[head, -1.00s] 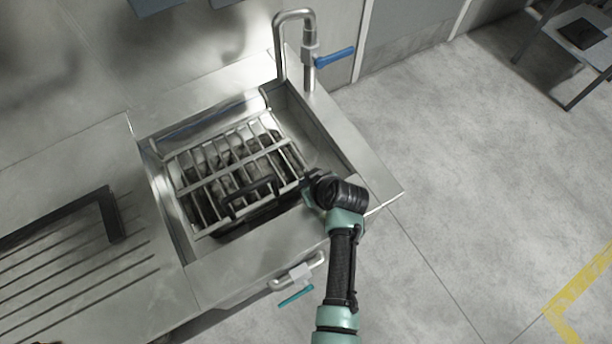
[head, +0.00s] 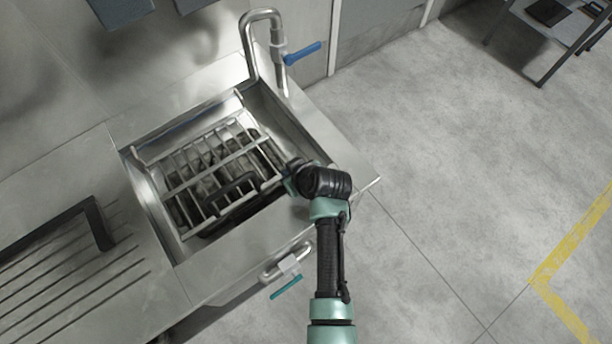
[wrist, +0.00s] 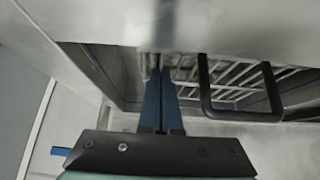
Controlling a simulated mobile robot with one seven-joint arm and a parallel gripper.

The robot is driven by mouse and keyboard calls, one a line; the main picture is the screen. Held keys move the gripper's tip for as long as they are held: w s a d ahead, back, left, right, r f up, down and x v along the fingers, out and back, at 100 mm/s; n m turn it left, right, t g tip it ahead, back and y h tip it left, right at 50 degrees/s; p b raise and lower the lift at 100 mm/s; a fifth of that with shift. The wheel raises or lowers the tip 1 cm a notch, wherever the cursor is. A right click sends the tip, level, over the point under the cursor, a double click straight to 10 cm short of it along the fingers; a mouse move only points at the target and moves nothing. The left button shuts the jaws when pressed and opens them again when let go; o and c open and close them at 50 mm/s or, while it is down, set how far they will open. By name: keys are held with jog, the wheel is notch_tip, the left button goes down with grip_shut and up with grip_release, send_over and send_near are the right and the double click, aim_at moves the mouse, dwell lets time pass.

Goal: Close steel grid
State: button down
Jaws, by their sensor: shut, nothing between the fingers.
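The steel grid (head: 240,152), a frame of parallel bars, lies in the opening of the sink basin. I cannot tell whether it sits flat or tilted. Its bars (wrist: 232,72) also show in the wrist view, behind a black handle (wrist: 240,115). The black handle (head: 232,187) is at the grid's near side in the head view. My gripper (head: 290,182) is at the grid's right edge, partly hidden by my wrist. In the wrist view my gripper's blue fingers (wrist: 161,78) are together and empty, left of the handle. I cannot tell whether they touch the grid.
The steel sink rim (head: 325,150) surrounds the grid. A tap (head: 262,45) with a blue lever (head: 303,53) stands at the back right. A pipe with a teal valve lever (head: 286,288) is at the sink's front. A ribbed drainboard (head: 75,250) lies left.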

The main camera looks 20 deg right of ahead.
jog(key=v, duration=0.7)
jog(key=shift+s+d, duration=0.1)
jog(key=shift+s, duration=0.5)
